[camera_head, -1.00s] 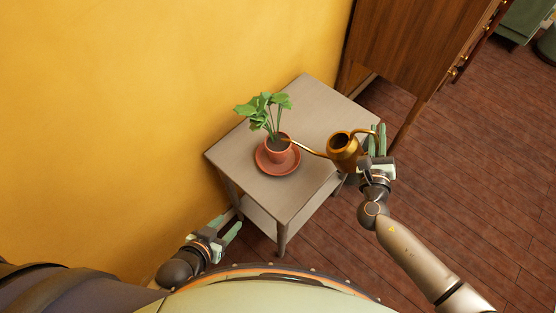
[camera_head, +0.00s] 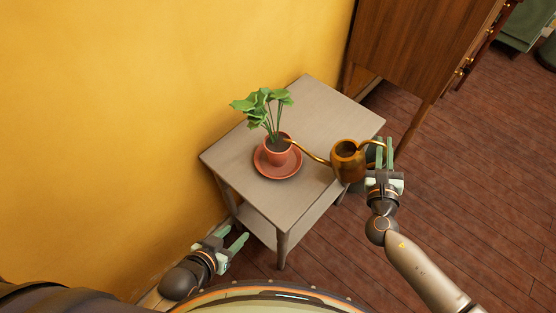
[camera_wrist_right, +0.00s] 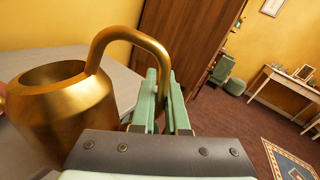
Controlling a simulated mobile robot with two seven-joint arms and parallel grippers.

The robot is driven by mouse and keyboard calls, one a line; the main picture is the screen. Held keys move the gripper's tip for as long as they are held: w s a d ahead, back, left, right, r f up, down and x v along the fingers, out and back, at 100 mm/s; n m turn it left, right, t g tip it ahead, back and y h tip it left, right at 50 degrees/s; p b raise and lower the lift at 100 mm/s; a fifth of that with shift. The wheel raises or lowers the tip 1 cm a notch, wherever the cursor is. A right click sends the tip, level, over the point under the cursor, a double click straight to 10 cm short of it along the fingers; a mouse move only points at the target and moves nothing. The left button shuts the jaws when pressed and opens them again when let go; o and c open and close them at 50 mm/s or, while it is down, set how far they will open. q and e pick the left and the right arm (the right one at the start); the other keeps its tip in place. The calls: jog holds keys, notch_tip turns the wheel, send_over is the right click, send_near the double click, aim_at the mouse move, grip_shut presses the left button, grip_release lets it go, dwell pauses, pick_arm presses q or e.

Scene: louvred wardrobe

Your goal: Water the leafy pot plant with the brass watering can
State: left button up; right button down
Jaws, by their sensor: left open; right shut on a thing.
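The leafy plant (camera_head: 264,103) grows in a terracotta pot (camera_head: 278,152) on a saucer (camera_head: 272,172) on a small grey side table (camera_head: 322,112). The brass watering can (camera_head: 348,163) is at the table's right edge, its spout reaching left to the pot's rim. My right gripper (camera_head: 384,155) is shut on the can's handle at the right side of the can. In the right wrist view the can (camera_wrist_right: 62,112) fills the left, its handle curving to the green fingers (camera_wrist_right: 162,105). My left gripper (camera_head: 236,242) is open and empty, low in front of the table.
A wooden wardrobe (camera_head: 410,45) stands behind the table at the right. A yellow wall (camera_head: 120,120) runs along the left. The wooden floor (camera_head: 480,170) at the right is clear. The right wrist view also shows a desk (camera_wrist_right: 285,92) and a green chair (camera_wrist_right: 222,70).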

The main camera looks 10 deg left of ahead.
jog(key=shift+r, duration=0.2)
jog(key=d+r+p, duration=0.2)
jog(key=d, duration=0.1)
jog(key=d+r+p, duration=0.1)
jog(key=shift+s+d, duration=0.2)
jog(key=shift+d, duration=0.2)
dwell(0.3)
jog(key=shift+f, duration=0.1)
jog(key=m+b, duration=0.2)
jog(key=m, duration=0.1)
jog(key=shift+m+b, duration=0.3)
jog(key=shift+m, duration=0.1)
dwell(0.4)
